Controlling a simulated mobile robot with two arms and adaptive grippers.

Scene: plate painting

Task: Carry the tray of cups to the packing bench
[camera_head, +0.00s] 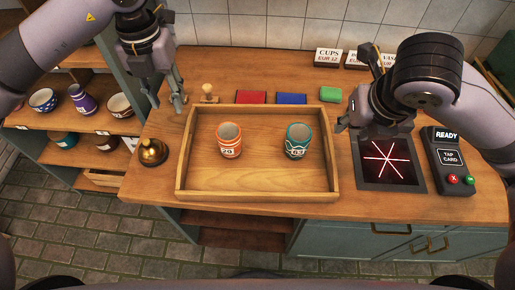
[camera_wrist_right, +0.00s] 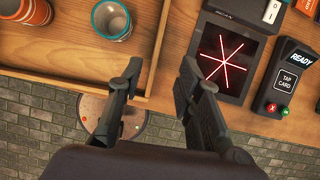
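The wooden tray (camera_head: 258,189) lies on the wooden counter, and its corner also shows in the right wrist view (camera_wrist_right: 70,78). An orange cup (camera_head: 229,141) and a teal cup (camera_head: 298,141) stand upright and apart inside it. My left gripper (camera_head: 177,104) points down just beyond the tray's left wall, and I cannot tell its finger gap there. My right gripper (camera_wrist_right: 160,72) is open and empty in the wrist view, with one finger beside the tray's right wall. In the head view the right gripper (camera_head: 350,122) is near that wall, partly hidden by its own arm.
A black scanner pad (camera_head: 400,184) with red lines and a card terminal (camera_head: 449,160) are right of the tray. A brass bell (camera_head: 152,152) stands at the left. Red (camera_head: 251,97), blue (camera_head: 292,98) and green (camera_head: 331,94) blocks lie behind. Shelves at left hold bowls (camera_head: 43,100).

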